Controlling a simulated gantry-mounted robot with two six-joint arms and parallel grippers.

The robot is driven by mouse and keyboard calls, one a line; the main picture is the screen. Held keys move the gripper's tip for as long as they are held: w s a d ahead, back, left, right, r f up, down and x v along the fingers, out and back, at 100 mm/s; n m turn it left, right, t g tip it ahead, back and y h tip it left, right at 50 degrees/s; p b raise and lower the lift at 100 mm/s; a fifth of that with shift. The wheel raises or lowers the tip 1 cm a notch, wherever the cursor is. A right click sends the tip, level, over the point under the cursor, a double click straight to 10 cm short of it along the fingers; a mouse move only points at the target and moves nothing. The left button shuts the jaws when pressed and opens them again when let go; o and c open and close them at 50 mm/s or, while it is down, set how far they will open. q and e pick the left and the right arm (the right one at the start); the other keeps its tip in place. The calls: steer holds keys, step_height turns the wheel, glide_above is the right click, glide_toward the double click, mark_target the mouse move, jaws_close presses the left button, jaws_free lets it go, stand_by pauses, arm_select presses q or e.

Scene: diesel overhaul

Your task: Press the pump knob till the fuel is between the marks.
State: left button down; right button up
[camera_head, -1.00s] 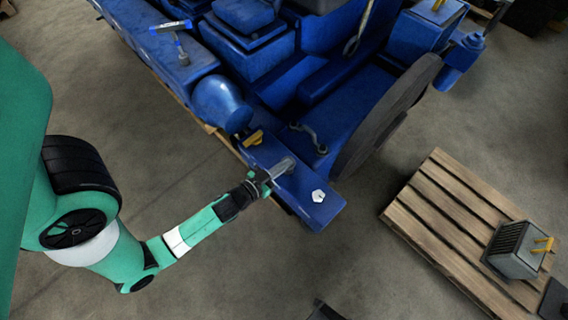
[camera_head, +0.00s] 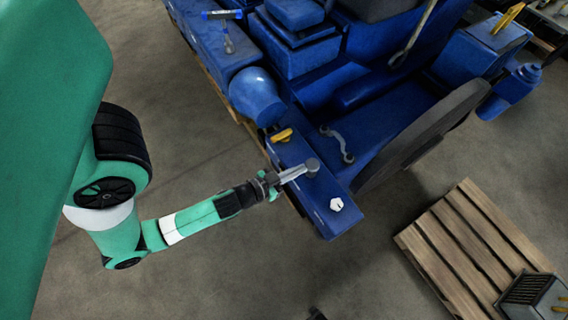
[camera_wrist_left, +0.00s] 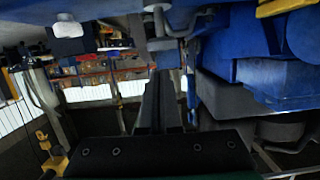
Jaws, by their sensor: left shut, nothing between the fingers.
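A round grey knob (camera_head: 312,165) stands on the blue ledge (camera_head: 318,215) at the engine's near corner; I take it to be the pump knob. My left gripper (camera_head: 300,171) is shut and empty, its fingers reaching right up to the knob. I cannot tell whether they touch it. In the left wrist view the shut dark fingers (camera_wrist_left: 156,100) point toward a grey metal part (camera_wrist_left: 160,22), perhaps the same knob. I cannot make out a fuel level or marks in either view. My right gripper is not clearly seen.
A white angular piece (camera_head: 336,204) and a yellow handle (camera_head: 281,135) are on the blue ledge beside the knob. A large dark wheel (camera_head: 425,140) stands to the right. A wooden pallet (camera_head: 440,245) with a grey finned box (camera_head: 535,295) lies at lower right. Floor between is clear.

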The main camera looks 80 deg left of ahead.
arm_select(q)
steer(key=b+v, duration=0.4)
steer(key=v, duration=0.1)
steer(key=shift+s+d+r, duration=0.1)
steer(key=shift+s+d, duration=0.05)
steer(key=shift+s, duration=0.15)
stand_by(0.4)
